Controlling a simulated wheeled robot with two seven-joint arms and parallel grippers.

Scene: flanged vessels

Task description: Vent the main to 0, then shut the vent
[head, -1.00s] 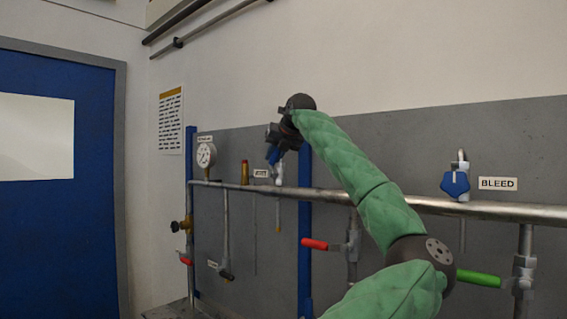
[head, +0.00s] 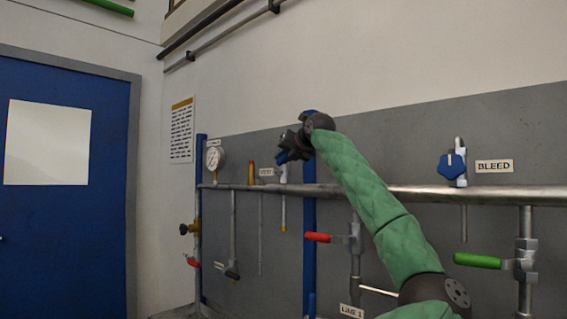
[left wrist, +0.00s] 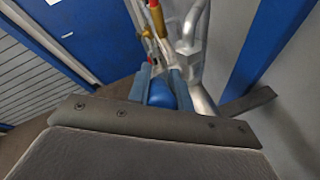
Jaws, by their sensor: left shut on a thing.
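My left gripper (head: 286,152) is at the vent valve (head: 283,176) on the main pipe, beside a small label (head: 266,172) that is too blurred to read surely. In the left wrist view its fingers (left wrist: 160,88) are shut on a blue handle (left wrist: 160,96). The arm hides part of the valve in the head view. A round white gauge (head: 214,158) stands on the left end of the main pipe (head: 430,194); its reading is too small to tell. My right gripper is not in view.
A blue-knobbed valve (head: 451,166) by the BLEED label (head: 494,166) is at right. A red lever (head: 317,237) and a green lever (head: 477,260) sit below the pipe. A brass fitting (head: 251,172) stands near the vent. A blue door (head: 62,230) is at left.

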